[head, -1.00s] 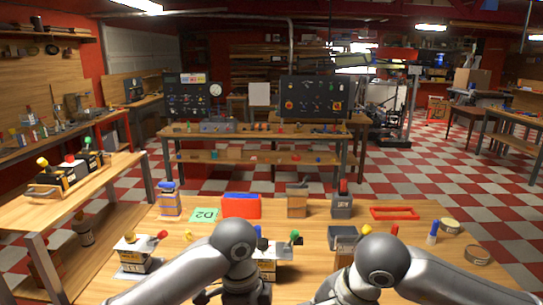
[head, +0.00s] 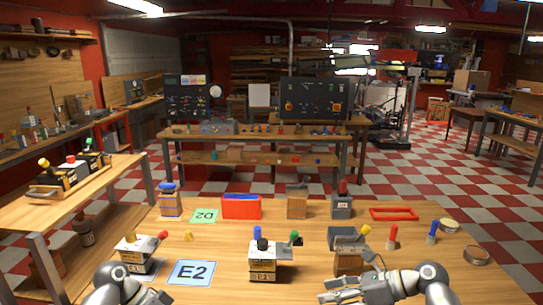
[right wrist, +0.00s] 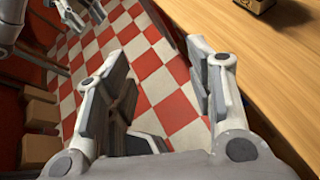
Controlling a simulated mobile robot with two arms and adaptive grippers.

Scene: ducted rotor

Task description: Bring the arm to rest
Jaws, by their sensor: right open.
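My right gripper (head: 340,288) is low at the front of the bench (head: 215,240) in the head view, its fingers pointing left. In the right wrist view its two fingers (right wrist: 157,58) are apart with only checkered floor between them, so it is open and empty. The bench edge (right wrist: 235,75) runs along the right of that view. My left arm (head: 118,282) is at the bottom left of the head view; its fingers are mostly cut off by the frame, so their state cannot be told.
Near the arms stand an E1 block (head: 135,256), a blue E2 card (head: 192,272), an E2 block (head: 264,266) and a wooden block with a grey top (head: 347,262). A red frame (head: 393,214) lies at the back right. Red and blue pegs stand at right.

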